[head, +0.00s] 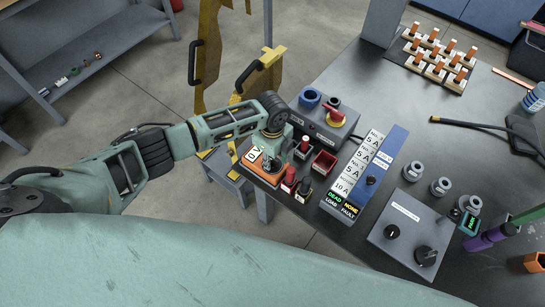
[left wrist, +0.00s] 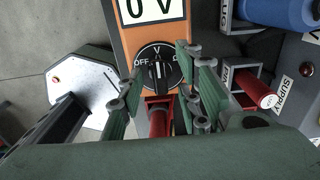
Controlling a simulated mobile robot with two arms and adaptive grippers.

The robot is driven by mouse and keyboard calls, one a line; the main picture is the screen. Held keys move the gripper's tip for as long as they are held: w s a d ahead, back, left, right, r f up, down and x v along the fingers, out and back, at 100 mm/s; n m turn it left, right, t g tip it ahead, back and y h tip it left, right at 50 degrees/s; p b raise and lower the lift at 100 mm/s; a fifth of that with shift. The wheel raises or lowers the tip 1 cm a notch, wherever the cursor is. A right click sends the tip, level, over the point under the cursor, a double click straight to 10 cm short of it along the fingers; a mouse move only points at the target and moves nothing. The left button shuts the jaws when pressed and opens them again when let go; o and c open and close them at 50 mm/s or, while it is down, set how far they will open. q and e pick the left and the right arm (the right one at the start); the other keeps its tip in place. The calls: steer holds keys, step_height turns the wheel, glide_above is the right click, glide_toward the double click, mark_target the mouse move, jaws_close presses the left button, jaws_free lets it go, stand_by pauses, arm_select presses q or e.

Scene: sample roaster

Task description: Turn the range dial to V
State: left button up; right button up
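An orange meter (head: 262,172) stands on the near left end of the bench. In the left wrist view its white display reads "0 V", and its round black range dial (left wrist: 172,58) is marked OFF, V and an ohm sign. The dial's knob (left wrist: 159,76) stands upright in line with V at the top. My left gripper (head: 272,140) is over the meter. In the left wrist view its fingers (left wrist: 163,84) are apart, one on each side of the knob with visible gaps. The knob's lower end is partly hidden. My right gripper does not show.
Red and black probes (head: 289,180) and a red bin (head: 324,163) stand right of the meter. A labelled fuse panel (head: 360,185) and a grey dial box (head: 408,225) lie farther right.

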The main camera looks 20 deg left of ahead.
mark_target(273, 160)
arm_select(q)
step_height(273, 160, up, 12)
stand_by(0.6)
stand_by(0.5)
